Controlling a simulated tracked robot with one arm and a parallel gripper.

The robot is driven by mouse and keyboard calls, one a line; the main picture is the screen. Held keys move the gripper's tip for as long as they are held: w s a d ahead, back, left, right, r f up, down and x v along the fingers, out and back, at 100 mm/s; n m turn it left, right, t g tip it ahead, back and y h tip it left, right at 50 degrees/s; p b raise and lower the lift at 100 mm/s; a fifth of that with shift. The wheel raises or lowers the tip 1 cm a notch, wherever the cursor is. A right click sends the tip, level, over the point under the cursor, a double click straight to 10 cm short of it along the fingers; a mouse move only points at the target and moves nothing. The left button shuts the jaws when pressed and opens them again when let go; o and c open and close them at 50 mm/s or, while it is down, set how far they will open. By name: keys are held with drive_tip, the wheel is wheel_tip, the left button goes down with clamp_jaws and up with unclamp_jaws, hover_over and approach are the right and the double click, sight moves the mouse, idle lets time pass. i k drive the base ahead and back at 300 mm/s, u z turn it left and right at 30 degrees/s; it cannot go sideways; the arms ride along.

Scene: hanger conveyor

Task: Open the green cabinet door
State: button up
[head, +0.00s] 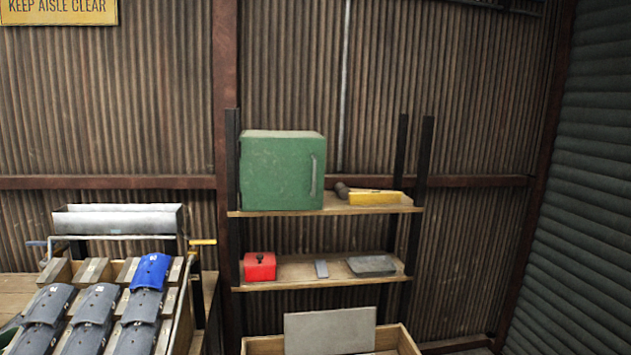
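The green cabinet (270,172) stands on the left part of the upper shelf (340,207). Its front door is flat and shows shut. A pale vertical handle (313,178) is on the door's right side. My gripper is not visible in the head view, so whether it is open or shut does not show.
A red box (260,266) and a grey tray (372,265) sit on the lower shelf. A wooden crate (400,342) stands below. A rack of curved grey and blue pieces (150,271) is at left.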

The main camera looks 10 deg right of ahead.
sight(277, 174)
drive_tip(key=k, duration=1.05)
drive_tip(key=z, duration=0.5)
drive_tip(key=i, duration=2.25)
drive_tip(key=u, duration=0.5)
